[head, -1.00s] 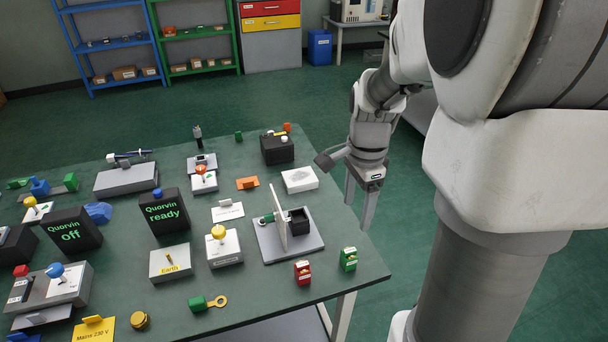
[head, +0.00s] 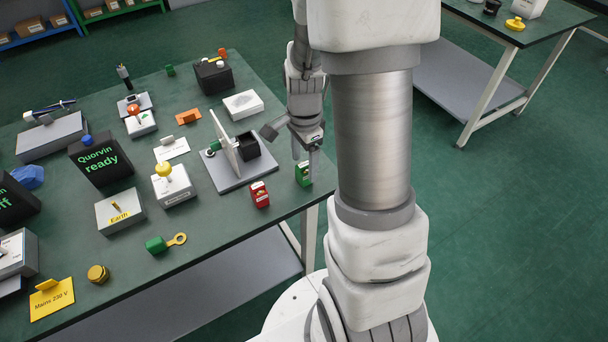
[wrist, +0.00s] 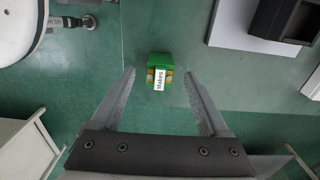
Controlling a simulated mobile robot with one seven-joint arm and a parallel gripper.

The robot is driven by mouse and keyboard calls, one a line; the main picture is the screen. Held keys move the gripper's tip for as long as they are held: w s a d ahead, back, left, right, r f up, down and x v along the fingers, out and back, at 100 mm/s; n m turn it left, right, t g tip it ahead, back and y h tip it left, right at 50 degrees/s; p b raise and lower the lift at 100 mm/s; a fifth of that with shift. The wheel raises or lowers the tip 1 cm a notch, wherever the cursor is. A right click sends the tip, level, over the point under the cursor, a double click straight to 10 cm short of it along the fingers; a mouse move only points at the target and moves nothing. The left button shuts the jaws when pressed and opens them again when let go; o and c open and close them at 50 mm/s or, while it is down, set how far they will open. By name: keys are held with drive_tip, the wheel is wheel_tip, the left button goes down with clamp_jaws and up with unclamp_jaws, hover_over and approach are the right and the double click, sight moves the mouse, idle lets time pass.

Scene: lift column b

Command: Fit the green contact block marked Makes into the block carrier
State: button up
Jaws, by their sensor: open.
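The green contact block (head: 303,174) stands upright near the right edge of the green table. In the wrist view its Makes label faces up the picture's middle, and the block (wrist: 158,62) shows between the fingertips and slightly past them. My gripper (head: 305,163) is open and empty, close above the block; contact cannot be told. It also shows in the wrist view (wrist: 159,74). A black open-topped box, seemingly the block carrier (head: 249,146), sits on a grey plate (head: 231,183) beside an upright white panel. The black box (wrist: 283,18) is partly cut off in the wrist view.
A red block (head: 259,194) stands left of the green one, near the front edge. A white box (head: 242,104) lies behind the plate. A yellow-knobbed box (head: 175,186) stands left of it. The table edge is close to the green block.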

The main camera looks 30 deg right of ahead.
wheel_tip(320, 180, down, 2)
drive_tip(key=shift+r, duration=0.1)
clamp_jaws()
idle(0.5)
